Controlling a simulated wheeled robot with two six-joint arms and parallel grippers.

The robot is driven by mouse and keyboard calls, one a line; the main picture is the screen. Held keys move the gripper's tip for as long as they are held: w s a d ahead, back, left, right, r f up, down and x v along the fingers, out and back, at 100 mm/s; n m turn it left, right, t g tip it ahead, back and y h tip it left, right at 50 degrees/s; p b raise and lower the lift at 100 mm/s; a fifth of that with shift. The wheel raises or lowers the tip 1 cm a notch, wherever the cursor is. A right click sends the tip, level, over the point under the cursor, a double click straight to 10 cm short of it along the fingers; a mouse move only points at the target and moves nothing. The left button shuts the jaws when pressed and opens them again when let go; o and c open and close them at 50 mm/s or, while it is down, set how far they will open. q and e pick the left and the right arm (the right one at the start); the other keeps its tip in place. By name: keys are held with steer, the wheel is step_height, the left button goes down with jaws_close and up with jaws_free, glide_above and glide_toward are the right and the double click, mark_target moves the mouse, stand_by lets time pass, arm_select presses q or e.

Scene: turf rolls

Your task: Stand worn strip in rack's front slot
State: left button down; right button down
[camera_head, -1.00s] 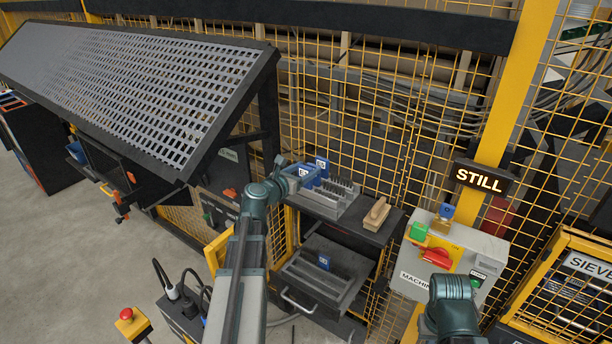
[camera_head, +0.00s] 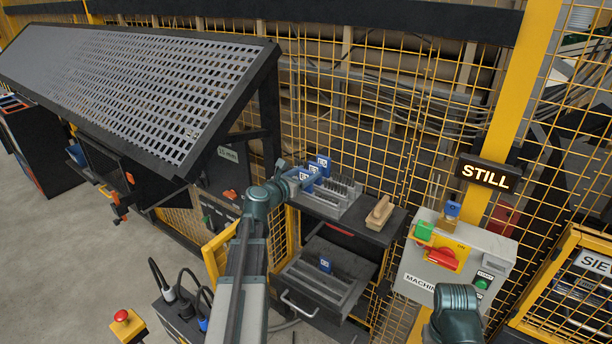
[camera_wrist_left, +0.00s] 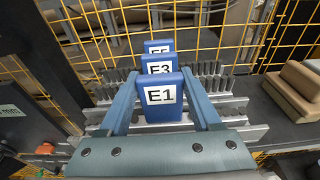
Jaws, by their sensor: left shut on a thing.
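My left gripper (camera_head: 298,178) is at the left end of the grey toothed rack (camera_head: 345,203) on the upper shelf. In the left wrist view the gripper (camera_wrist_left: 163,100) is shut on a blue block marked E1 (camera_wrist_left: 162,98), which stands upright between the fingers. A grey bar runs out to both sides behind the fingers. Blue blocks marked E3 (camera_wrist_left: 158,64) and one partly hidden behind it (camera_wrist_left: 158,46) stand in line beyond E1. Whether the bar under E1 is seated in a slot is hidden.
A tan wooden block (camera_head: 380,212) lies on the shelf right of the rack. Below, an open drawer (camera_head: 303,302) holds grey bars and a blue tag (camera_head: 326,264). Yellow mesh fencing stands behind. A grey machine box (camera_head: 445,280) with a red switch is at the right.

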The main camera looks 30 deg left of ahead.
arm_select(q)
steer(key=shift+c, duration=0.4)
jaws_free()
steer(key=shift+s+r+p, duration=0.15)
steer(key=shift+r+p, duration=0.05)
steer(key=shift+p, duration=0.15)
steer(key=s+a+r+p, duration=0.1)
steer(key=s, duration=1)
steer(key=shift+s+r+p, duration=0.25)
steer(key=shift+r+p, duration=0.05)
